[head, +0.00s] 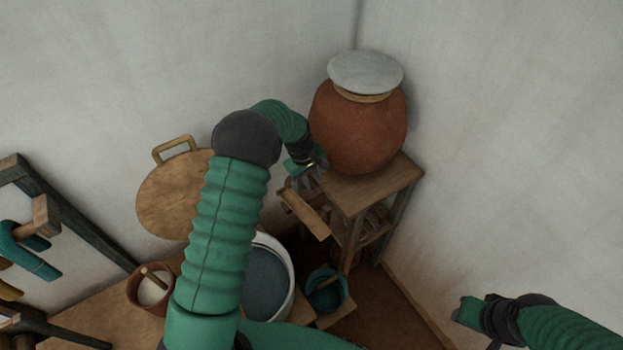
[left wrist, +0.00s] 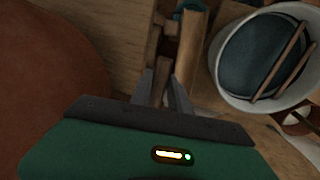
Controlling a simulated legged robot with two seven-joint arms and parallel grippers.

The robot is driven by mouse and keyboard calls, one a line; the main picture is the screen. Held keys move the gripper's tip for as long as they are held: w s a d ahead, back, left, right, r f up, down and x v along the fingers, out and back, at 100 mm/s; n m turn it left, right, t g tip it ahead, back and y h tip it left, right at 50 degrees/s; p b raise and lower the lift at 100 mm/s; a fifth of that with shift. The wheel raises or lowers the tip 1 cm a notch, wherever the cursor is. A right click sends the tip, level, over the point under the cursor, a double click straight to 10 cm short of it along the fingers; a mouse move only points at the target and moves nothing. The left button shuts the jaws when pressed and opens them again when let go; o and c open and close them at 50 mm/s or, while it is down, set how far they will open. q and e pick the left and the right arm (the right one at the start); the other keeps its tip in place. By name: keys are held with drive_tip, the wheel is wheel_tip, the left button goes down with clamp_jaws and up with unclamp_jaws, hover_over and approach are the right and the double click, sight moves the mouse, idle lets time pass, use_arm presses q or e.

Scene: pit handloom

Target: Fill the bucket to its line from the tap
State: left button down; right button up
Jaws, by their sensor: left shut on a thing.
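A brown clay pot (head: 358,128) with a grey lid stands on a wooden stand in the corner. A wooden tap piece (head: 306,213) sticks out beside the stand below the pot. My left gripper (head: 303,178) is at the pot's left side, shut on a wooden piece that looks like the tap handle (left wrist: 157,62). A small teal bucket (head: 327,291) stands low, below and right of the tap piece. I cannot make out its line or its water level, nor any stream. Only its edge seems to show in the left wrist view (left wrist: 190,8). My right gripper (head: 472,312) is at lower right, away from these things.
A white tub (head: 285,262) with dark blue content stands left of the bucket, partly behind my left arm. A brown pot (head: 138,284) with white content is further left. A round wooden board (head: 168,197) leans on the wall. The wooden stand (head: 402,176) borders the tap.

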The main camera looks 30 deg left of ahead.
use_arm(q)
drive_tip(key=shift+w+a+r, duration=0.15)
drive_tip(key=shift+w+r, duration=0.05)
idle(0.6)
drive_tip(key=shift+s+a+m, duration=0.1)
drive_tip(key=shift+a+m, duration=0.1)
drive_tip(key=shift+m, duration=0.1)
drive_tip(key=shift+s+a+r+m+g+h+b, duration=0.1)
drive_tip(key=shift+s+a+m+b, duration=0.2)
drive_tip(key=shift+m, duration=0.55)
drive_tip(key=shift+s+a+f+m+g+h+b, duration=0.1)
drive_tip(key=shift+s+a+m+b, duration=0.25)
drive_tip(key=shift+m, duration=0.45)
drive_tip(key=shift+s+a+r+m+g+h+b, duration=0.15)
drive_tip(key=shift+s+a+m, duration=0.25)
drive_tip(key=shift+m, duration=0.45)
drive_tip(key=shift+w, duration=0.1)
drive_tip(key=c, duration=1.4)
unclamp_jaws()
drive_tip(key=shift+c, duration=0.2)
drive_tip(key=shift+o, duration=1)
drive_tip(key=shift+s+f, duration=0.2)
